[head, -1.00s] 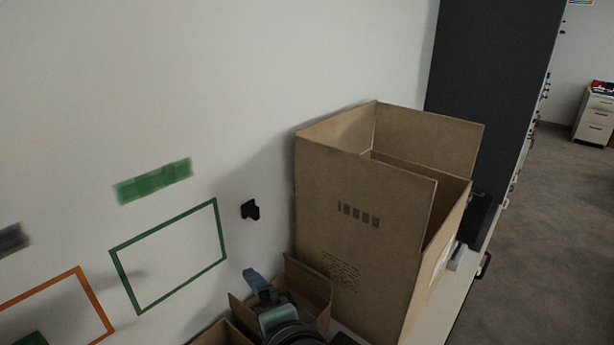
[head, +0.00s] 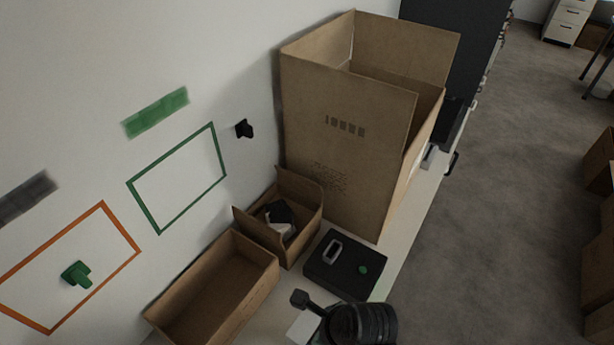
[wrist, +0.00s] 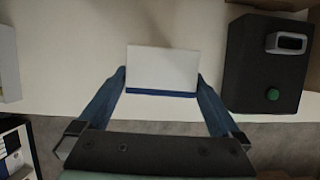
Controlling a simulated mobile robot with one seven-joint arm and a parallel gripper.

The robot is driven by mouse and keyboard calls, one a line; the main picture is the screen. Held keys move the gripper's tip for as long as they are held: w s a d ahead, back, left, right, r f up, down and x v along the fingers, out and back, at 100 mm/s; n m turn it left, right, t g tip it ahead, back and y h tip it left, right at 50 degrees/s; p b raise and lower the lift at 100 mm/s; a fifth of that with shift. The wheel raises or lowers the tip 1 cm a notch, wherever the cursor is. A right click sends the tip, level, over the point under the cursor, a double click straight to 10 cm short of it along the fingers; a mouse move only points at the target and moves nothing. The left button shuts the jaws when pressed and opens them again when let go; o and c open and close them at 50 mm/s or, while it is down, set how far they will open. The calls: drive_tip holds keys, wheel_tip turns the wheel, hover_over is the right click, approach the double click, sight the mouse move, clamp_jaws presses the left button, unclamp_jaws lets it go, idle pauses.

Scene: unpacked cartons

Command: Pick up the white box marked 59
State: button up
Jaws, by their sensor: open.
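A white box (wrist: 162,68) with a blue lower edge lies on the white surface in the wrist view. I cannot read a number on it. My gripper (wrist: 160,76) is open, with one blue finger on each side of the box; whether the fingers touch it I cannot tell. In the head view a small white patch of the box (head: 303,328) shows at the bottom, mostly hidden by my dark arm.
A black box (wrist: 265,62) with a green button stands to the right, also in the head view (head: 344,266). A small open carton (head: 300,240) holds a black and white item. An empty carton (head: 215,290) and a tall carton (head: 340,170) stand near the wall.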

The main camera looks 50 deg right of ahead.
drive_tip(key=shift+w+p+x, duration=0.1)
drive_tip(key=shift+p+x, duration=0.15)
drive_tip(key=shift+x, duration=1.15)
drive_tip(key=shift+w+p+x, duration=0.15)
drive_tip(key=shift+p+x, duration=0.1)
drive_tip(key=shift+x, duration=1.15)
drive_tip(key=shift+r, duration=0.1)
drive_tip(key=c, duration=1.2)
drive_tip(key=shift+r, duration=0.1)
drive_tip(key=shift+c, duration=0.2)
